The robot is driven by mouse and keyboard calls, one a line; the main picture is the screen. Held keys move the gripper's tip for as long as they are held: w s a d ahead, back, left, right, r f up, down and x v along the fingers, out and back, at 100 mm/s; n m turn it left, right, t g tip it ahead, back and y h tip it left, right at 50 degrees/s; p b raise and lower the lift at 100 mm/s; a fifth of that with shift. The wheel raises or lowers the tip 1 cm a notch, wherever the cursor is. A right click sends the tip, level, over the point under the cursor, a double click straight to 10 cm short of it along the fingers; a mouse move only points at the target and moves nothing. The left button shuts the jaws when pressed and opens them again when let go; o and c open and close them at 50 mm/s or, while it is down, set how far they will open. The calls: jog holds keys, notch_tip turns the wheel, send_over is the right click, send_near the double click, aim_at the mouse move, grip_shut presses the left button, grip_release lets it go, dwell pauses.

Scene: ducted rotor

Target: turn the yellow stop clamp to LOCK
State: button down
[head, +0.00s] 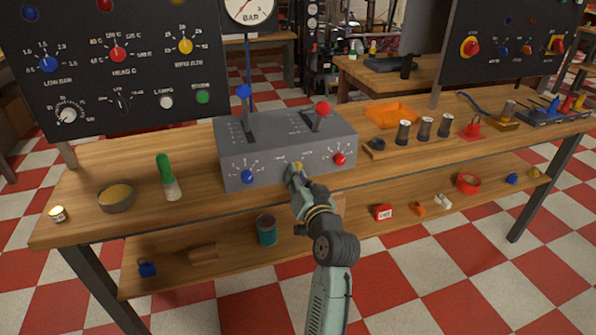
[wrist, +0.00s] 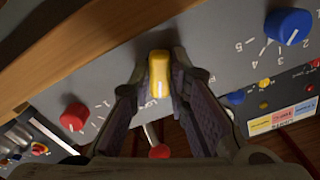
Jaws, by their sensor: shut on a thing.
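The yellow stop clamp (wrist: 159,75) is a small upright knob with a pale pointer line, on the front face of the grey control box (head: 205,130). In the wrist view my gripper (wrist: 160,70) has a finger on each side of it and is shut on it. In the head view my gripper (head: 294,172) reaches the box front between the blue knob and the red knob, and a bit of the yellow clamp (head: 298,165) shows above it.
A blue knob (head: 248,176) and a red knob (head: 339,159) flank the clamp. Two levers, blue-topped (head: 244,91) and red-topped (head: 322,108), rise from the box. An orange tray (head: 391,115) lies to the right.

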jog(key=shift+m+p, duration=0.9)
jog(key=shift+m, duration=0.8)
jog(key=c, duration=1.8)
grip_release()
jog(key=shift+s, duration=0.1)
jog(key=v, duration=1.2)
jog(key=shift+a+r, duration=0.1)
